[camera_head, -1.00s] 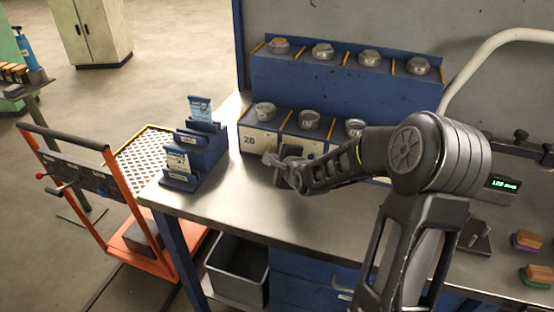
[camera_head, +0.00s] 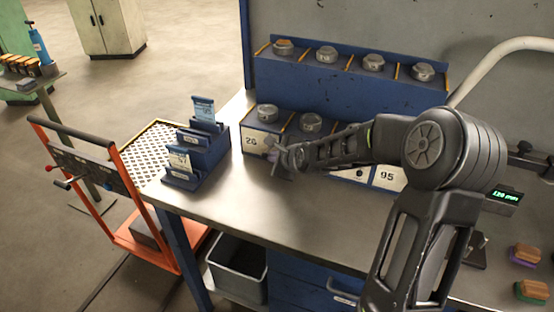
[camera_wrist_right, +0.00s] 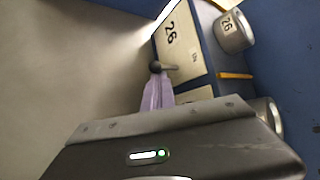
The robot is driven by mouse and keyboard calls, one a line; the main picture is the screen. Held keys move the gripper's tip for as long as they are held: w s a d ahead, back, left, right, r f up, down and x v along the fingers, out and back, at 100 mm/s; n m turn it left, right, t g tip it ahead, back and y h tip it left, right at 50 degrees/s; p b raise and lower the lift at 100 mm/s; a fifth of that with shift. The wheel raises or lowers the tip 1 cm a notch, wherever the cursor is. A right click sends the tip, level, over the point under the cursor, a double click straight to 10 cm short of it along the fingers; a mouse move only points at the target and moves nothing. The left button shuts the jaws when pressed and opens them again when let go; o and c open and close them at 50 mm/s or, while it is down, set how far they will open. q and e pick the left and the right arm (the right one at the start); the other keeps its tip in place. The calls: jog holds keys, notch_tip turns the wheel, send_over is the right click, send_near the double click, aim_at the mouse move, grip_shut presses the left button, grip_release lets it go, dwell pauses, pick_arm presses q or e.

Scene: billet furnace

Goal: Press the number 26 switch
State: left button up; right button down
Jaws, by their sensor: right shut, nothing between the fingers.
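The number 26 switch (camera_wrist_right: 156,66) is a small lever with a dark ball tip, standing out from a cream plate marked 26 (camera_wrist_right: 180,45) in the right wrist view. In the head view the plate (camera_head: 251,143) is at the left end of the lower blue row, and the lever is not clear there. My right gripper (camera_head: 279,163) is in front of this plate, a little to its right. In the right wrist view its shut, pale purple fingers (camera_wrist_right: 157,80) are right by the ball; I cannot tell whether they touch. My left gripper is out of view.
Round metal canisters (camera_head: 267,113) sit on the lower row, with more on the upper blue row (camera_head: 330,85). A blue card holder (camera_head: 200,158) stands left of my gripper on the metal bench (camera_head: 240,205). An orange cart (camera_head: 130,225) stands beyond the bench's left end.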

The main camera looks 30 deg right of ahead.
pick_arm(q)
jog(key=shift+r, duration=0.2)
pick_arm(e)
jog(key=shift+r, duration=0.3)
pick_arm(q)
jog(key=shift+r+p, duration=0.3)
jog(key=shift+p, duration=0.15)
pick_arm(e)
jog(key=shift+w+r, duration=0.15)
jog(key=shift+r, duration=0.6)
jog(key=shift+r, duration=0.1)
